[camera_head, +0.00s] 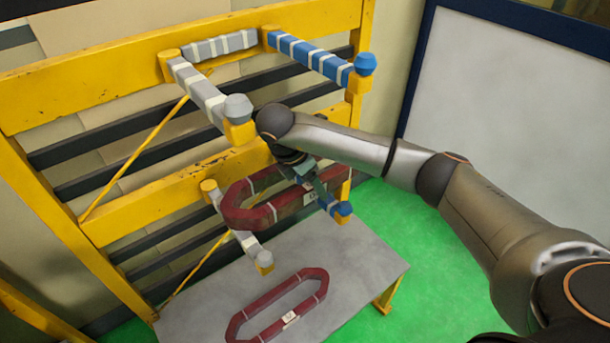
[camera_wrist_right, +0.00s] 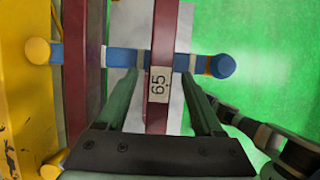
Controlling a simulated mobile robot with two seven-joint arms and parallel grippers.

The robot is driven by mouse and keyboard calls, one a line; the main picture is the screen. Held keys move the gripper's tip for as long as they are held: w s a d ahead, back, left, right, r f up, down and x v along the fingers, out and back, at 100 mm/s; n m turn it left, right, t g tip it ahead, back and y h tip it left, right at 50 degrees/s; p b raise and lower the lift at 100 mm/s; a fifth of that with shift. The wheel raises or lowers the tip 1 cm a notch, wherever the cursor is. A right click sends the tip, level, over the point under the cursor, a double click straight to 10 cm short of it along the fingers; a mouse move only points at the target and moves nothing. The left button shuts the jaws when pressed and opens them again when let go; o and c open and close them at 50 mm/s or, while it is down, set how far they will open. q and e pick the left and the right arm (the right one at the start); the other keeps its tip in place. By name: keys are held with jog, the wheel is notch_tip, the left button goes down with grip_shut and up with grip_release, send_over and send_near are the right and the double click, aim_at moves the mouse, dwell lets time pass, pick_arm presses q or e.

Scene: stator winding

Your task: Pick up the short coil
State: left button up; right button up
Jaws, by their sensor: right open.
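A dark red oblong coil (camera_head: 272,212) rests across the two lower pegs of the yellow rack, with a small white label on its near side. My right gripper (camera_head: 312,187) is at the end of this coil by the blue peg. In the right wrist view the gripper (camera_wrist_right: 160,84) is open, one finger on each side of the coil's near bar (camera_wrist_right: 164,40), whose label seems to read 65. A second dark red coil (camera_head: 262,302) lies flat on the grey table. I cannot tell from size alone which coil is the short one. My left gripper is not in view.
The lower blue peg (camera_wrist_right: 125,57) passes under both red bars and ends in a blue knob (camera_wrist_right: 222,66). Two upper pegs, one grey (camera_head: 203,92) and one blue (camera_head: 308,54), are empty. The grey table (camera_head: 365,262) stands below; green floor (camera_head: 400,215) is open at right.

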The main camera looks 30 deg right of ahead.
jog(key=shift+f, duration=0.2)
grip_shut()
dwell(0.6)
dwell(0.8)
jog(key=shift+r, duration=0.15)
